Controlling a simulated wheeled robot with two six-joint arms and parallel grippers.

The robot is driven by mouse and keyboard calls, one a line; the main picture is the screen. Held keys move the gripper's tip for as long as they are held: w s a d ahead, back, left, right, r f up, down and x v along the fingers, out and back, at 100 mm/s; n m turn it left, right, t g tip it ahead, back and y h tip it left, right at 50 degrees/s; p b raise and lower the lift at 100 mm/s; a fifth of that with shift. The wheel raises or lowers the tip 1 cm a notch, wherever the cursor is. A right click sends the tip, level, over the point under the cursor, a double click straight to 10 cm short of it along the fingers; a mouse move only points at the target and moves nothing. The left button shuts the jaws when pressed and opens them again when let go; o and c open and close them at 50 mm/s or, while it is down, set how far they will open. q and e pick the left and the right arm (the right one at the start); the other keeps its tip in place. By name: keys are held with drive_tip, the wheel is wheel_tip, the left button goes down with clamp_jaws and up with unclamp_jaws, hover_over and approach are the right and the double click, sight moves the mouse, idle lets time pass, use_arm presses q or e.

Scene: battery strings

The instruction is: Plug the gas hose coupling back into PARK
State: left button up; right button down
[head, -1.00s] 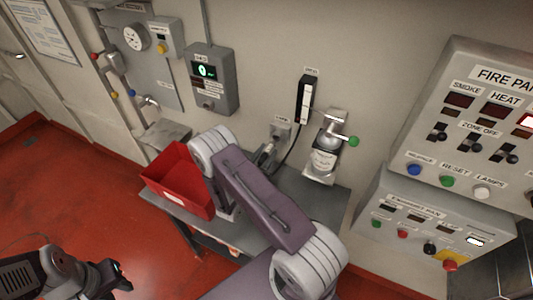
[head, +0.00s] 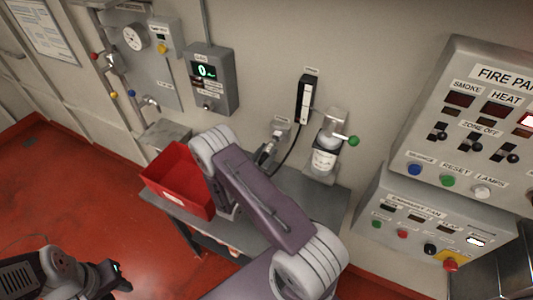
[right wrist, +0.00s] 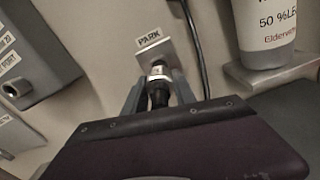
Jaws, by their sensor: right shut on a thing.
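The PARK holder (right wrist: 155,47) is a small metal plate with a PARK label on the wall. It also shows small in the head view (head: 280,132). The hose coupling (right wrist: 158,96) has a dark body and a silver collar. My right gripper (right wrist: 158,88) is shut on the coupling. The collar meets the front of the PARK holder; I cannot tell how deep it sits. In the head view my right arm partly hides the gripper and coupling. My left gripper (head: 116,277) is low at the left, away from the wall; its jaw gap is unclear.
A red bin (head: 178,182) stands on the grey table (head: 317,205). A labelled gas bottle (head: 324,159) stands right of PARK, with a black cable (right wrist: 193,45) between. A grey meter box (head: 211,80) is at the left. Fire panel boxes (head: 455,205) stand at the right.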

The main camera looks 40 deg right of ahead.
sight(260, 163)
drive_tip(key=shift+x, duration=1.65)
drive_tip(key=c, duration=0.9)
unclamp_jaws()
drive_tip(key=shift+s+a+f+b, duration=0.1)
drive_tip(key=shift+a+b, duration=0.15)
drive_tip(key=shift+b, duration=0.15)
drive_tip(key=b+v, duration=0.2)
drive_tip(key=v, duration=0.6)
drive_tip(key=shift+s+a+b, duration=0.2)
drive_tip(key=shift+a+b, duration=0.1)
drive_tip(key=shift+b, duration=0.1)
drive_tip(key=shift+d, duration=0.1)
